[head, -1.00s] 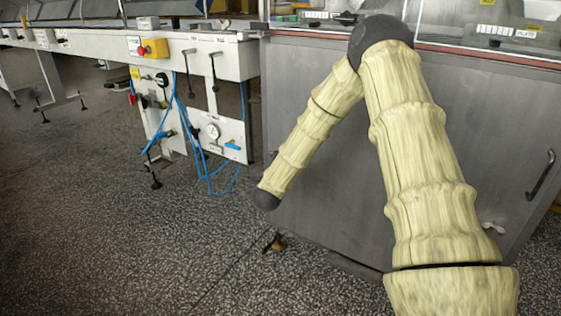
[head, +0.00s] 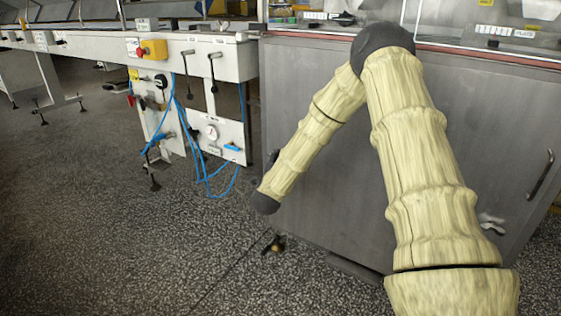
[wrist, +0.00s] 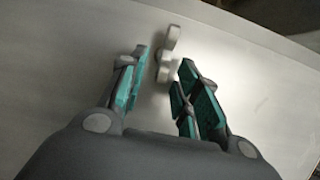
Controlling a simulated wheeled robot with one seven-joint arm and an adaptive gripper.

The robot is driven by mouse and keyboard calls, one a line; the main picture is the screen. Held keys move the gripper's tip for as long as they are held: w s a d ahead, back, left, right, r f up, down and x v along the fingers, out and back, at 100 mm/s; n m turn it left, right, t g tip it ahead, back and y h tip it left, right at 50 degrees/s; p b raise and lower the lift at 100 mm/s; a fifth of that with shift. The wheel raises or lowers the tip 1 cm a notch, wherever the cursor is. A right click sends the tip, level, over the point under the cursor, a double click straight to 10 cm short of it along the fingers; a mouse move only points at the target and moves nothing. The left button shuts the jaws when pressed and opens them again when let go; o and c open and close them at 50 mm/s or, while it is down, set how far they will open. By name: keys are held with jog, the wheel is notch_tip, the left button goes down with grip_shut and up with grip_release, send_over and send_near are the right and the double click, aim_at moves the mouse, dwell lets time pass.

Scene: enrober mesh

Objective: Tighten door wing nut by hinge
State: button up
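A pale wing nut (wrist: 168,48) stands on the grey metal door panel (wrist: 60,70) in the wrist view. My gripper (wrist: 163,62) is open, with its teal-padded fingers on either side of the nut's near lobe. The far lobe reaches beyond the fingertips. I see a gap on both sides; no contact shows. In the head view, the grey door (head: 325,215) fills the right side, and my arm crosses in front of it. The gripper and this nut cannot be made out there. Another wing nut (head: 491,224) shows at the door's lower right.
A dark door handle (head: 540,175) is at the right. A white machine frame (head: 225,60) with a yellow-and-red button box (head: 152,49), a gauge panel (head: 222,140) and loose blue hoses (head: 205,180) stands to the left. The speckled floor at lower left is clear.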

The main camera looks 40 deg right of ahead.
jog(key=v, duration=1.2)
dwell(0.5)
jog(key=s+a+f+n+g+y, duration=0.1)
jog(key=s+a+f+n+y, duration=0.3)
jog(key=f, duration=0.4)
jog(key=s+a+f+n+g+y+p, duration=0.1)
jog(key=s+a+f+n+y, duration=0.25)
jog(key=a+f+n, duration=0.35)
jog(key=s+a+f+n+g+y, duration=0.15)
jog(key=s+a+f+n, duration=0.25)
jog(key=f, duration=0.5)
jog(key=s+a+f+n+g+y+p, duration=0.1)
jog(key=s+a+f+n+g, duration=0.2)
jog(key=s, duration=0.7)
jog(key=s+a+f+n+g+y, duration=0.1)
jog(key=s+f+n+g+y, duration=0.25)
jog(key=s, duration=0.65)
jog(key=s+a+f+n+g+h+p, duration=0.1)
jog(key=s+a+f+n+g, duration=0.3)
jog(key=s, duration=0.7)
notch_tip(320, 180, up, 36)
jog(key=d+n+t+p, duration=0.1)
jog(key=p, duration=3.6)
jog(key=shift+w+d+r, duration=0.2)
jog(key=shift+w+d, duration=0.2)
jog(key=shift+w, duration=0.05)
